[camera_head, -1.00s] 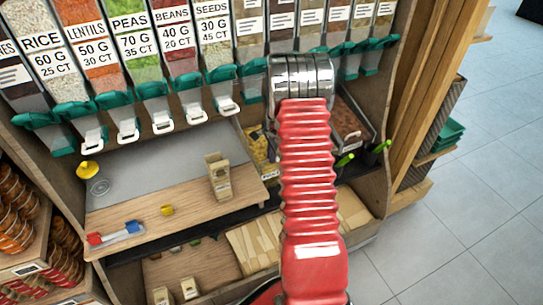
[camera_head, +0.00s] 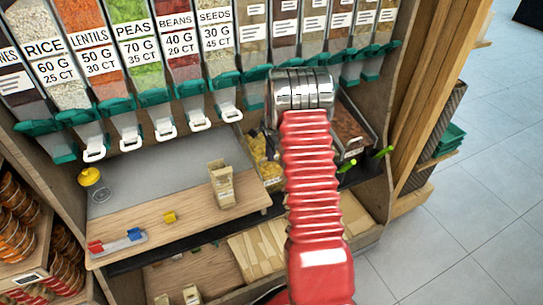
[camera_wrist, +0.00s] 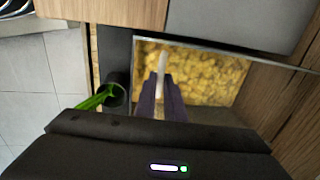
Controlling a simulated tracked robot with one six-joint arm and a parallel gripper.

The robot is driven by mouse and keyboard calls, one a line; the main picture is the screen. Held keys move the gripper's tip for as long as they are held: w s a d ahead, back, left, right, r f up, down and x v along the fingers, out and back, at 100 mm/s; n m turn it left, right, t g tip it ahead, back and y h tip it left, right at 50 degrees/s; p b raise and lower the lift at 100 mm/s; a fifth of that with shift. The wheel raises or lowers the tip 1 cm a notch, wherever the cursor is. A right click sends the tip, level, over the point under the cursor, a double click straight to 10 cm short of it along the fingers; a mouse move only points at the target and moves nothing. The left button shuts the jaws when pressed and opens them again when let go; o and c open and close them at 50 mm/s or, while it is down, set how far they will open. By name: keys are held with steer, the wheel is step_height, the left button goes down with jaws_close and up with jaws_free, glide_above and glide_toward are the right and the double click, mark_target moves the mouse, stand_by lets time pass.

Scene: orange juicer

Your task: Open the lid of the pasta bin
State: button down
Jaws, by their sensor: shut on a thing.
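The pasta bin shows in the head view as a clear bin of yellow pasta (camera_head: 262,163), left of my arm and partly hidden by it. In the wrist view, the yellow pasta (camera_wrist: 212,78) fills the bin behind a clear front or lid with a thin pale frame edge. My gripper (camera_wrist: 164,78) has its two dark fingers closed around a pale, narrow upright handle (camera_wrist: 162,60) in front of the pasta. The lid's exact angle is hard to tell. In the head view my arm hides the gripper and the handle.
A bin of brown contents (camera_head: 349,125) stands right of my arm. A green scoop (camera_wrist: 95,101) sits in a dark holder (camera_wrist: 116,88) beside the pasta bin. Dispensers with teal fittings hang above. A small carton (camera_head: 222,184) stands on the wooden shelf (camera_head: 190,213).

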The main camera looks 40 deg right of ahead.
steer(key=c, duration=1.8)
jaws_free()
steer(key=shift+c, duration=0.2)
steer(key=shift+r, duration=0.1)
